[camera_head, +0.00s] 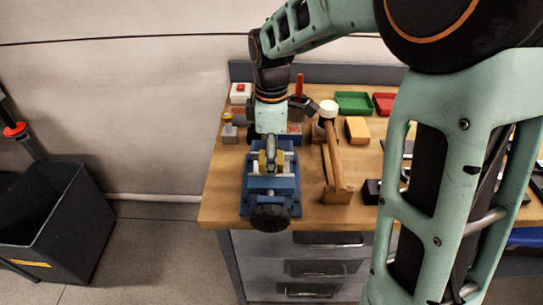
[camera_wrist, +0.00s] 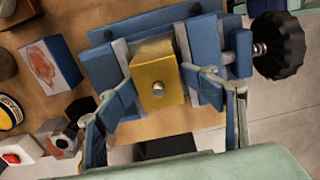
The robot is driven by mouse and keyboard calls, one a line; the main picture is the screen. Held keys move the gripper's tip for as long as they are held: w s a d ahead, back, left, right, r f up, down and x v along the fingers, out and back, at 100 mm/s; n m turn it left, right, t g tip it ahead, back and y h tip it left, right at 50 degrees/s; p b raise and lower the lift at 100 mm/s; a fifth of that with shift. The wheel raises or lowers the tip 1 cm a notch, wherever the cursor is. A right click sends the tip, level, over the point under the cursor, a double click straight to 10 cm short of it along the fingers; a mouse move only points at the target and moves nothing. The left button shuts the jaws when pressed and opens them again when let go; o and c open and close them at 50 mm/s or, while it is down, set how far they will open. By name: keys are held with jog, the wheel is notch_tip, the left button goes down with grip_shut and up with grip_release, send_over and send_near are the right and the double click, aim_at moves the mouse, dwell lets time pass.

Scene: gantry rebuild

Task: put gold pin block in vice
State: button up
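The gold pin block (camera_wrist: 158,88), a gold cube with a round grey pin on its face, sits between the jaws of the blue vice (camera_wrist: 98,68) in the wrist view. In the head view the vice (camera_head: 257,203) stands at the table's left front, and the block (camera_head: 263,161) shows partly behind a finger. My gripper (camera_wrist: 160,90) reaches down over the vice. Whether the vice jaws touch the block is hard to tell.
Behind are a yellow-orange block (camera_head: 357,130), a green tray (camera_head: 353,103) and a red tray (camera_head: 384,103). The vice's black knob (camera_head: 270,218) overhangs the front edge. A dark bin (camera_head: 60,225) stands on the floor left.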

jog(key=shift+s, duration=0.1)
notch_tip(320, 180, up, 12)
dwell(0.5)
dwell(0.4)
